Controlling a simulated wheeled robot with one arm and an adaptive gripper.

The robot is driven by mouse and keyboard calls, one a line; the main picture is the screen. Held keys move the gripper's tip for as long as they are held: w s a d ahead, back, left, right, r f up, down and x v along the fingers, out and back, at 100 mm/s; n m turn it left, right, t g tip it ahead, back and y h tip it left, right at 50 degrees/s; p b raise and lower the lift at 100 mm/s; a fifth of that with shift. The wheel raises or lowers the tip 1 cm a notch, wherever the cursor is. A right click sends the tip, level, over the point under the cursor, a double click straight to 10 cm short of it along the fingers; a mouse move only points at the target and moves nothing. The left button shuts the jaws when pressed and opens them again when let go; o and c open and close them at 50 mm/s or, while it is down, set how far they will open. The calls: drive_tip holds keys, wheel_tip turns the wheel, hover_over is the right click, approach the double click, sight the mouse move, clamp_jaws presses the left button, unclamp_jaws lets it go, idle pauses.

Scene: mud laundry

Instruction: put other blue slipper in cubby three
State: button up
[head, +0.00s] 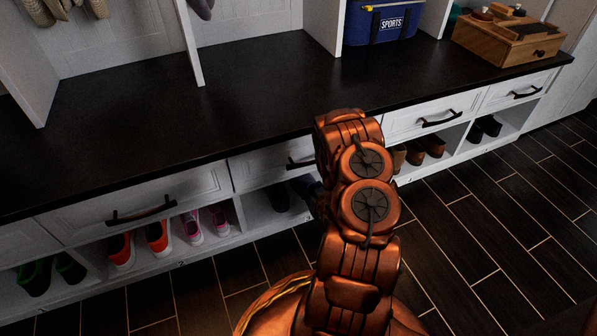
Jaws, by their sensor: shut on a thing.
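One dark slipper (279,198) sits in the open cubby (255,212) below the bench, right of the cubby with the red and pink shoes. My copper arm reaches down in front of this cubby's right side. My gripper (317,204) is mostly hidden behind the arm's links, at the cubby's opening. A dark bluish shape, the other blue slipper (304,186), shows just left of the arm, and my gripper is shut on it. The fingertips are hidden, and I cannot tell whether this slipper touches the cubby floor.
Red sneakers (140,247), pink sneakers (206,224) and green shoes (35,277) stand in cubbies to the left. Brown shoes (425,148) and black shoes (485,129) are to the right. Drawers with dark handles (142,213) jut above. The dark plank floor (480,225) at right is clear.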

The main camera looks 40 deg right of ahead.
drive_tip(key=shift+s+d+b+x, duration=0.2)
drive_tip(key=shift+d+b+x, duration=0.25)
drive_tip(key=shift+b+x, duration=1.25)
drive_tip(key=shift+s+d+b+x, duration=0.2)
drive_tip(key=shift+d+b+x, duration=0.35)
drive_tip(key=shift+x, duration=2.25)
drive_tip(key=shift+s+d+b+x, duration=0.2)
drive_tip(key=shift+d+b+x, duration=0.2)
drive_tip(key=shift+b+x, duration=1.35)
drive_tip(key=shift+w+d+p, duration=0.15)
drive_tip(key=shift+w+p, duration=0.25)
drive_tip(key=shift+p, duration=0.2)
drive_tip(key=o, duration=1.2)
drive_tip(key=shift+o, duration=0.2)
drive_tip(key=shift+r, duration=0.1)
